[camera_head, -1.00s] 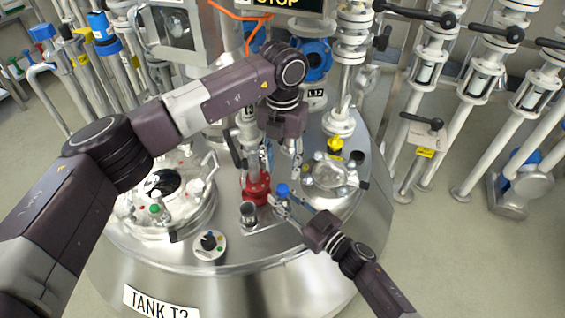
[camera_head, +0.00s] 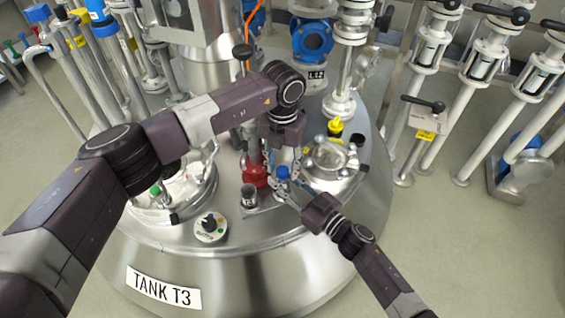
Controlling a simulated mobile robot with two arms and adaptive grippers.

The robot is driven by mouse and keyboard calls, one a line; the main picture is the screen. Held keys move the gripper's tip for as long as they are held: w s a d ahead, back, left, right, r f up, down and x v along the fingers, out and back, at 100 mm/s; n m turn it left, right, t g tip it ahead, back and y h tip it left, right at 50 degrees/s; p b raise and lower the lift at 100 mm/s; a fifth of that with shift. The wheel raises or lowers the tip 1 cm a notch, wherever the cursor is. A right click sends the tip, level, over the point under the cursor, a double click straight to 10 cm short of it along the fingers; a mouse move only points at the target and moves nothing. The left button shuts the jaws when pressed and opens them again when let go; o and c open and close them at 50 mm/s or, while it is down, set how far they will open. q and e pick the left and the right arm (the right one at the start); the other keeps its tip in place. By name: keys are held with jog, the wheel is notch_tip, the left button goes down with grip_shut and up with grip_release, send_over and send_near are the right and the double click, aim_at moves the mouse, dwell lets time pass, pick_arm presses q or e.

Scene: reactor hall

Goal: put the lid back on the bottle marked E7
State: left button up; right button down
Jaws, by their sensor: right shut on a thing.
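A small blue lid (camera_head: 282,172) shows at the tip of my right gripper (camera_head: 281,185), which comes in from the lower right. My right gripper is shut on the blue-topped piece; its fingers hide what is under the blue part, so I cannot tell whether a bottle is below it. My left gripper (camera_head: 285,160) points down from above, its fingers apart on either side of the blue lid; I see no clear contact. A small grey container with a dark top (camera_head: 249,196) stands on the metal plate just to the left. No E7 mark is readable.
The tank top (camera_head: 270,235) is crowded. A round dial (camera_head: 210,227) is at the front left, a glass port (camera_head: 330,155) to the right. The tank's front is clear.

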pick_arm(q)
grip_shut()
jog(key=shift+m, duration=0.9)
jog(key=shift+o, duration=0.3)
grip_release()
jog(key=shift+r, duration=2.3)
jog(key=shift+c, duration=0.3)
